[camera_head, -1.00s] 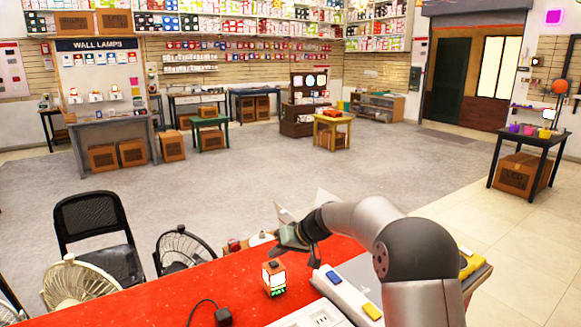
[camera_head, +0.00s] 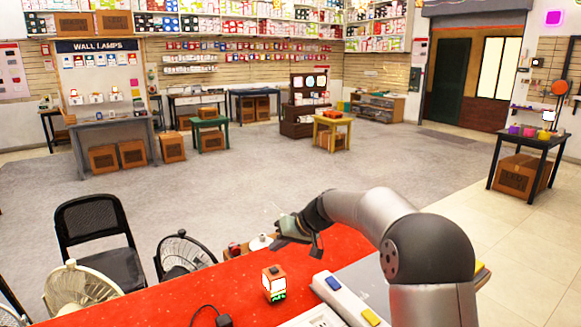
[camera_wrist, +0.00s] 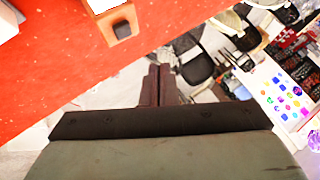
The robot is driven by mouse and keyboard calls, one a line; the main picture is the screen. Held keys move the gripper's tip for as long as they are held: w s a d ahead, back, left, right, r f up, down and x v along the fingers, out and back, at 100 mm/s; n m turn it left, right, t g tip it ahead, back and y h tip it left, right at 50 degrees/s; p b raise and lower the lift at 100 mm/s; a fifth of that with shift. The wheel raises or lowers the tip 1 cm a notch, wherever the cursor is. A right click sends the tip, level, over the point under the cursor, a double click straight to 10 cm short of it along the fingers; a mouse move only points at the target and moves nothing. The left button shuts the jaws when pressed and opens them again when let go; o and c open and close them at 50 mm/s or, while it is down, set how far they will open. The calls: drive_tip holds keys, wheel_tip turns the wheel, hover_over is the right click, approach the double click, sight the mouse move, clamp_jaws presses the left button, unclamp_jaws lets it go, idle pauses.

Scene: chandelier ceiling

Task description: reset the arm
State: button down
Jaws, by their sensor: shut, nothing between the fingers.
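My gripper (camera_head: 297,233) hangs at the end of my arm over the far edge of the red table (camera_head: 180,292), in the head view. In the wrist view, the two dark fingers of my gripper (camera_wrist: 160,70) lie together with nothing between them. A small orange and white lantern-like cube (camera_head: 274,283) with a green-lit lower part stands on the red table, below and left of my gripper and apart from it.
A white power strip (camera_head: 345,298) with blue and yellow parts lies right of the cube. A black plug (camera_head: 223,318) with a cord lies near the front. Fans (camera_head: 183,252) and a black chair (camera_head: 95,225) stand beyond the table. The grey floor (camera_head: 250,170) is clear.

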drive_tip(key=s+d+f+m+g+h, duration=0.1)
drive_tip(key=s+d, duration=0.4)
drive_tip(key=s, duration=0.8)
drive_tip(key=s+d+f+m+g+h, duration=0.1)
drive_tip(key=s+d+h, duration=0.3)
drive_tip(key=s, duration=1)
drive_tip(key=s+d+f+m+h, duration=0.2)
drive_tip(key=s+d, duration=0.6)
drive_tip(key=s, duration=0.6)
drive_tip(key=shift+s+d+f+g+h, duration=0.15)
drive_tip(key=shift+d+f+g+h, duration=0.05)
drive_tip(key=shift+f+g+h, duration=0.25)
